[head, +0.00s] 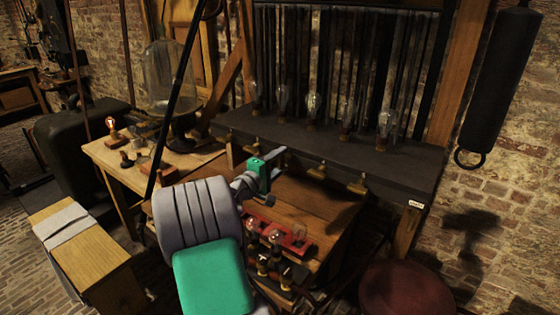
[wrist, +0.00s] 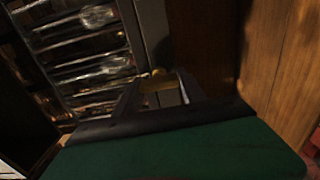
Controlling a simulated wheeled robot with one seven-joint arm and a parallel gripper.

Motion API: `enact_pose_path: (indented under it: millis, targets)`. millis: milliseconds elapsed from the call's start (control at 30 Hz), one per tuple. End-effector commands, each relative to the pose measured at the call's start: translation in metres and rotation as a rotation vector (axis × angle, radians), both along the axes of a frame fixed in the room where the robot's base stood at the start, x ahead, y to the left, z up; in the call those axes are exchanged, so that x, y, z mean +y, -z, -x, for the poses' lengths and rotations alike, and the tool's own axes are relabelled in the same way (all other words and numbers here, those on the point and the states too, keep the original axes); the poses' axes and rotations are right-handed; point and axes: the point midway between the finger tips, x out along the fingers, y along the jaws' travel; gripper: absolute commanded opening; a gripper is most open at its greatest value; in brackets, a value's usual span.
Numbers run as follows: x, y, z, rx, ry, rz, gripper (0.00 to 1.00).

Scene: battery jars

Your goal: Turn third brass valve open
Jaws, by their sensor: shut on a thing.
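Small brass valves line the front edge of the dark shelf. Two show clear of my gripper in the head view, one brass valve (head: 318,170) and another brass valve (head: 357,185) to its right. My gripper (head: 276,158) is at the shelf edge, left of both. In the wrist view my gripper (wrist: 158,90) is shut on a brass valve (wrist: 156,84), which shows between the dark fingers. Its handle is partly hidden by the fingers, so I cannot tell how far it is turned. The head view does not show this valve clearly.
Glass bulbs (head: 313,108) stand in a row on the dark shelf (head: 395,172) above the valves. Below, a wooden bench (head: 305,212) carries a red rack (head: 298,240) with bulbs. A glass bell jar (head: 172,75) stands at left, and a round red stool (head: 408,290) at lower right.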

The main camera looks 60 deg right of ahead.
Motion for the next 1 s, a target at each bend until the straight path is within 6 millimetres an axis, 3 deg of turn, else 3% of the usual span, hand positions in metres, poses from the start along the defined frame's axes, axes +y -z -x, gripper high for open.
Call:
enact_pose_path:
  millis: [133,167,400,700,1000]
  targets:
    - [0.0,0.0,0.0,0.002,0.0,0.0,0.07]
    - [0.0,0.0,0.0,0.002,0.0,0.0,0.5]
    - [0.0,0.0,0.0,0.0,0.0,0.0,0.69]
    - [0.005,0.001,-0.002,0.0,-0.002,0.0,0.69]
    - [0.061,0.003,-0.011,0.001,-0.005,-0.001,0.69]
